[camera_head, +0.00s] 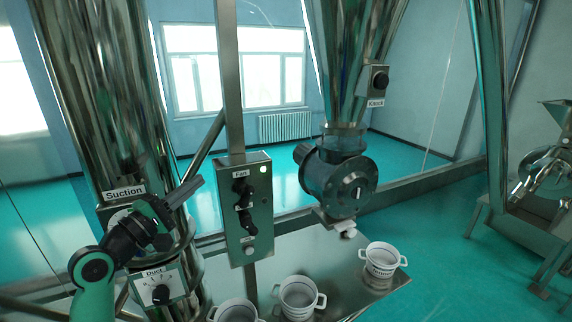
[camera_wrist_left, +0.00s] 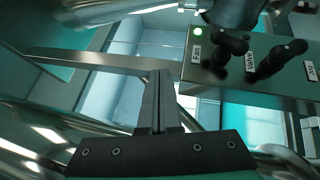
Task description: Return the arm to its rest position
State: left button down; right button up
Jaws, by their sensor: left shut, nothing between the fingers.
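My left arm comes in from the lower left in the head view, green with black joints. Its left gripper (camera_head: 188,190) is shut and empty, raised in front of the large steel column labelled Suction. In the left wrist view the left gripper (camera_wrist_left: 160,100) shows with its two dark fingers together and nothing between them. The fingertips are apart from the control box (camera_head: 245,205), which stands to their right. The box also shows at the upper right of the left wrist view (camera_wrist_left: 262,88). My right gripper is in neither view.
A Duct dial panel (camera_head: 158,288) sits below the left wrist. A Knock box (camera_head: 374,82) hangs upper right. Open green floor lies at right.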

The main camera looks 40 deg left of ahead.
pick_arm(q)
jog(key=w+d+r+m+h, duration=0.1)
jog(key=d+r+m+h, duration=0.2)
jog(key=d, duration=0.6)
jog(key=w+d+r+m+t+h, duration=0.1)
jog(key=w+d+r+m+h, duration=0.15)
jog(key=d, duration=0.55)
jog(key=w+d+r+m+h, duration=0.1)
jog(key=d+r+m+h, duration=0.25)
jog(key=d, duration=0.55)
jog(key=s+d+r+m+t+h, duration=0.2)
jog(key=s+d+r+m, duration=0.4)
jog(key=d+r, duration=0.15)
jog(key=s+a+r+m+t+y, duration=0.2)
jog(key=s+r+m+t+y, duration=0.2)
jog(key=s+m+y, duration=0.2)
jog(key=shift+s+a+r+m+y, duration=0.15)
jog(key=shift+s+r+m+y, duration=0.05)
jog(key=shift+s+m+y, duration=0.25)
